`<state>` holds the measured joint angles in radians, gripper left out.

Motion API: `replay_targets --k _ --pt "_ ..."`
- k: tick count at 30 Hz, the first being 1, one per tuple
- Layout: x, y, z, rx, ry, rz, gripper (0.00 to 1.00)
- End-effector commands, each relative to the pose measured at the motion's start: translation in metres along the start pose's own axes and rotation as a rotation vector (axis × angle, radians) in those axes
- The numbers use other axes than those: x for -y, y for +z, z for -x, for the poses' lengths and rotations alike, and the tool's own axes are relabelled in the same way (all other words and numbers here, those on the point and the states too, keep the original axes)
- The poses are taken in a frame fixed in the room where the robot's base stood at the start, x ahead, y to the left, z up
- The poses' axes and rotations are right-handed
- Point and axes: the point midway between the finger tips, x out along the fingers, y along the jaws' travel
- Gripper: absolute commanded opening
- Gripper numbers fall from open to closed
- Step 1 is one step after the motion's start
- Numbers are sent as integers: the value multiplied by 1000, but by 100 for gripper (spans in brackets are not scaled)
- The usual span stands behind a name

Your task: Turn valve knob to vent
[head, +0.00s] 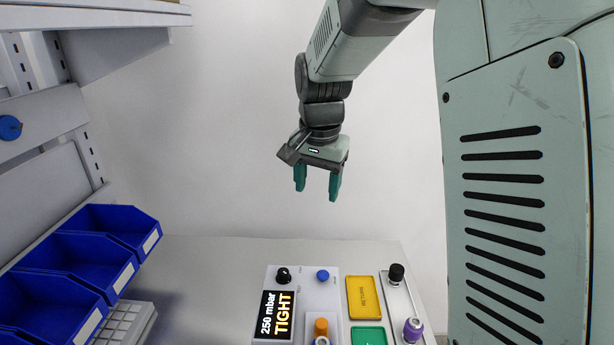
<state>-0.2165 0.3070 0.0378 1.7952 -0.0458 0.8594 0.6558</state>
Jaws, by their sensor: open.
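The black valve knob (283,275) sits at the top left of a white control box (306,281) on the bench. A small pale mark shows on the knob, but its exact setting is too small to tell. Below it a display (276,314) reads "250 mbar TIGHT". My gripper (317,190) is open and empty, with its two green fingers pointing down. It hangs in the air well above the control box and is apart from the knob.
A blue button (323,275) and an orange part (321,327) are on the box. Right of it are a yellow RETURN tray (364,297), a green tray (368,335), a black-topped part (396,273) and a purple-ringed part (413,329). Blue bins (112,226) stand left.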

Motion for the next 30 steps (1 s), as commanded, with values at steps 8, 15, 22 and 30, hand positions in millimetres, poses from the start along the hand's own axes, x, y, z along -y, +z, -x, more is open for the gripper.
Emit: replay_targets --k 8,15,22,30 --pt "67 -12 -140 107 66 -159 61" --pt "89 -3 -208 144 103 -241 61" --pt "89 2 -232 150 109 -253 61" --pt "84 10 -282 150 110 -251 61"
